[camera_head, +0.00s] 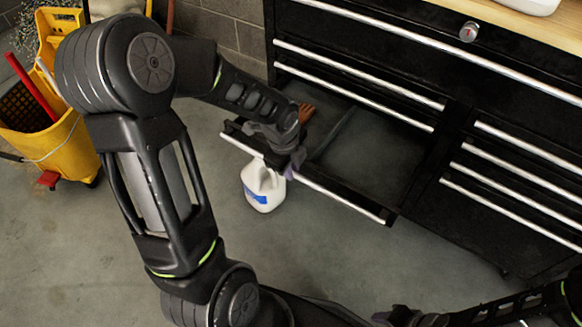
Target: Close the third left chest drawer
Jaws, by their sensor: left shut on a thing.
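The black tool chest (423,165) stands at the right. Its third left drawer (372,150) is pulled out, with its silver front edge (340,197) well away from the chest. My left gripper (288,165) is at the left part of that front edge and shut on it; my wrist hides the exact contact. My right gripper (410,318) shows only partly at the bottom edge, away from the chest, and its jaws are unclear.
A white jug (264,190) with a blue label stands on the floor, seen just below the drawer front. A small orange-brown object (306,113) shows by the drawer's left side. A yellow mop bucket (60,150) stands at the left.

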